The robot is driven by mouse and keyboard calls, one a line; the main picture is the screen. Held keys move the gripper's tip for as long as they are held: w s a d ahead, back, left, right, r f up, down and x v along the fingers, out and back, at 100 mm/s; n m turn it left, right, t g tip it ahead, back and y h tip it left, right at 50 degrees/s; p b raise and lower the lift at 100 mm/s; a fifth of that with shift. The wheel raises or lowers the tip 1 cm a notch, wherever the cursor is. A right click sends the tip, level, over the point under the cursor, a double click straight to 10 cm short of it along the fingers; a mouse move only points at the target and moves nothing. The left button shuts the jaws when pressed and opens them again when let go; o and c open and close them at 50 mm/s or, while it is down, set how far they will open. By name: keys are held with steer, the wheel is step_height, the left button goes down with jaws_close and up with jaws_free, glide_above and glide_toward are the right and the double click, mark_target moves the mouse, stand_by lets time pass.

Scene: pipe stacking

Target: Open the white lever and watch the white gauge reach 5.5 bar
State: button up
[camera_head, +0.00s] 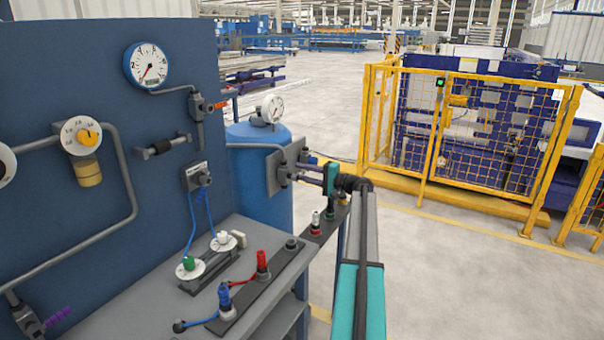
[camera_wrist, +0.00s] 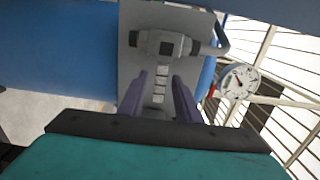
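The white lever (camera_wrist: 159,86) shows in the wrist view as a pale, segmented handle running down from a grey valve body. The valve is on a grey plate (camera_head: 272,172) at the blue tank. My gripper (camera_wrist: 160,100) is open, with one purple finger on each side of the lever and a visible gap at both. In the head view my gripper (camera_head: 308,172) reaches the plate from the right; the lever is too small to make out there. The white gauge (camera_head: 271,109) sits on top of the tank and also shows in the wrist view (camera_wrist: 238,82); its reading is not legible.
A blue panel (camera_head: 60,60) at left carries another gauge (camera_head: 147,65), pipes and other valves.

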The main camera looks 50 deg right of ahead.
steer(key=shift+w, duration=0.1)
jaws_close()
steer(key=shift+a+f, duration=0.1)
steer(key=shift+a, duration=0.15)
steer(key=shift+w, duration=0.1)
